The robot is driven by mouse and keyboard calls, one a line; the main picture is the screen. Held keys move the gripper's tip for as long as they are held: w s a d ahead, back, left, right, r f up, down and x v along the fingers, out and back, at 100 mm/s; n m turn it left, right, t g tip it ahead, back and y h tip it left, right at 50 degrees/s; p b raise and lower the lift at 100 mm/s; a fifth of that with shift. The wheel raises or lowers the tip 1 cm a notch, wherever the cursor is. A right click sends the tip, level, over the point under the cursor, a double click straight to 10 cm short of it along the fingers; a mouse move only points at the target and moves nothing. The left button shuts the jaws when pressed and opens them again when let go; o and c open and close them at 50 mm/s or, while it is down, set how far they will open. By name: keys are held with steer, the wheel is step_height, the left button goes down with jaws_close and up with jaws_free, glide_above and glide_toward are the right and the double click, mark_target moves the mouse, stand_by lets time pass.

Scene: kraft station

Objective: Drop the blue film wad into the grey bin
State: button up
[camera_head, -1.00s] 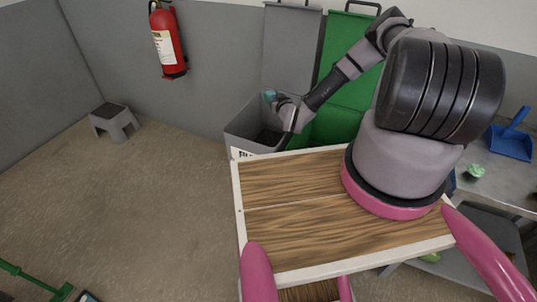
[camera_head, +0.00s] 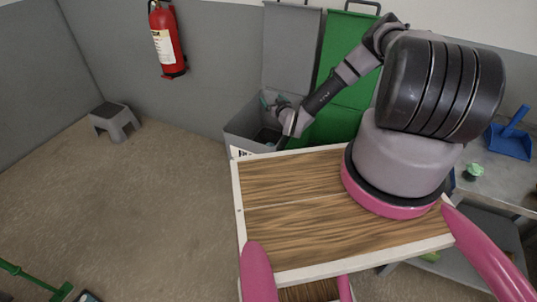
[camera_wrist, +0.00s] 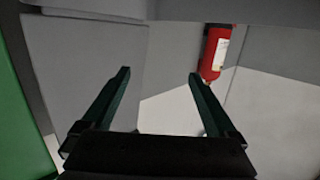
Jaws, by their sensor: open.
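The grey bin (camera_head: 236,140) stands against the back wall with its grey lid (camera_head: 290,55) raised. My arm reaches over it from the right. My gripper (camera_head: 266,102) is open above the bin's opening. In the wrist view my two dark green fingers (camera_wrist: 159,75) are spread apart with nothing between them. I cannot make out the blue film wad in either current view. The inside of the bin is dark and partly hidden by its front wall and my arm.
A green bin with a raised green lid (camera_head: 346,45) stands right of the grey one. A red fire extinguisher (camera_head: 167,42) hangs on the wall. A grey step stool (camera_head: 115,122) is at left. A table with a blue dustpan (camera_head: 510,140) and a small green object (camera_head: 473,171) is at right.

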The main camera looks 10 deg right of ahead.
steer(key=v, duration=1)
steer(key=shift+s, duration=0.35)
